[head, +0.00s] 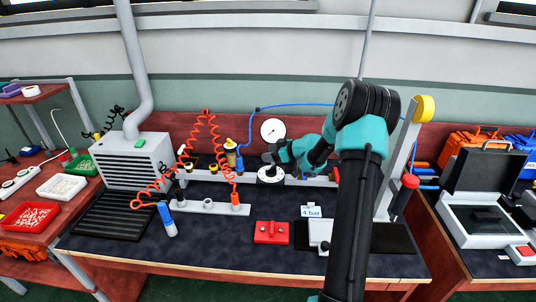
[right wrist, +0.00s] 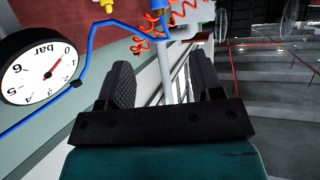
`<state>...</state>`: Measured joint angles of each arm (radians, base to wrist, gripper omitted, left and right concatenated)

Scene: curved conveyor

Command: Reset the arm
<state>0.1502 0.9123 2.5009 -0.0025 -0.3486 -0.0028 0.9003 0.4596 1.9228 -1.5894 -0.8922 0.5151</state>
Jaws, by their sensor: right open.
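My right arm comes in from the bottom right of the head view, bends at a high elbow and reaches back over the bench. My right gripper (head: 270,158) is small there, just above a white round dial (head: 271,174) on the bench fixture; I cannot tell how far apart they are. In the right wrist view the two dark fingers of the gripper (right wrist: 165,82) stand apart with nothing held between them. My left arm and gripper are not in view.
A wall gauge (head: 272,129) with a blue hose is close behind my gripper; its dial (right wrist: 38,72) fills the wrist view's left. Red coiled hoses (head: 207,150) hang left. A red block (head: 271,232) and a "4 bar" sign (head: 312,211) stand in front. A grey post (head: 398,160) rises right.

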